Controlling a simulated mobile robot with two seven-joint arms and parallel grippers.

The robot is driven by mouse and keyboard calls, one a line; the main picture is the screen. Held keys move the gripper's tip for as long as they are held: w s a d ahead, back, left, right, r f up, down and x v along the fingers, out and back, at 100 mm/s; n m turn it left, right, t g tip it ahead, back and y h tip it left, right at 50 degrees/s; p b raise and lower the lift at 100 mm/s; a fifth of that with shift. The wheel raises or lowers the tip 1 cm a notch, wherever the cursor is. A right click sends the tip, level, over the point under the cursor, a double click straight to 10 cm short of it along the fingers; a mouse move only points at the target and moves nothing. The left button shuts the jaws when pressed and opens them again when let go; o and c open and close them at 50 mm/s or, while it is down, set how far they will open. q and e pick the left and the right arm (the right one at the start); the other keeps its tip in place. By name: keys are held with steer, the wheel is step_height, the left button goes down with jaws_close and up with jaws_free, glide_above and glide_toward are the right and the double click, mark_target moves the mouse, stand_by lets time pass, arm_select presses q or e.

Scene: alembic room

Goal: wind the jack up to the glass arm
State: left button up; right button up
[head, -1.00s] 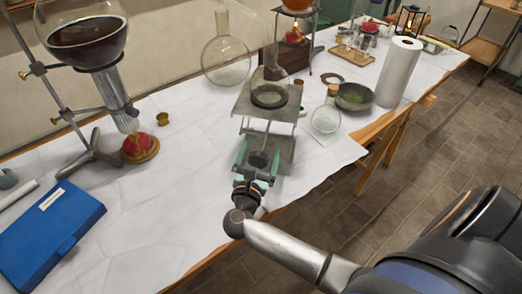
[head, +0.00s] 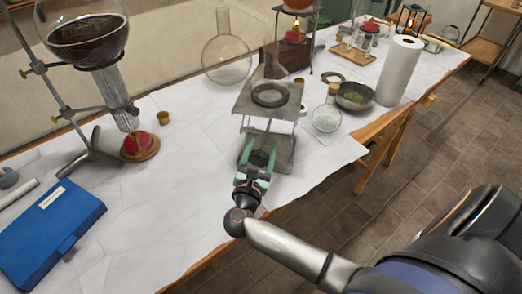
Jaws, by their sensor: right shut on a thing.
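The jack (head: 285,109) is a grey metal lab jack near the table's front edge in the head view. A dark ring (head: 270,95) lies on its top plate, with a clear glass flask (head: 269,73) on it. My right gripper (head: 260,160) is at the jack's front, shut on the dark round jack knob (head: 259,158). The glass arm is hard to make out; faint clear glass shows above the flask, and I cannot tell the gap between them. My left gripper is not in view.
A large flask of dark liquid (head: 82,30) hangs on a stand at left above a red burner (head: 138,143). A blue case (head: 52,232) lies front left. Right of the jack are a small flask (head: 326,118), a bowl (head: 355,97) and a paper roll (head: 399,70).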

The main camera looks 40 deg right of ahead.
steer(key=shift+f+m+b, duration=0.1)
steer(key=shift+m+b, duration=0.2)
steer(key=shift+m, duration=0.6)
steer(key=shift+d+m, duration=0.1)
steer(key=shift+m, duration=0.4)
steer(key=o, duration=1.4)
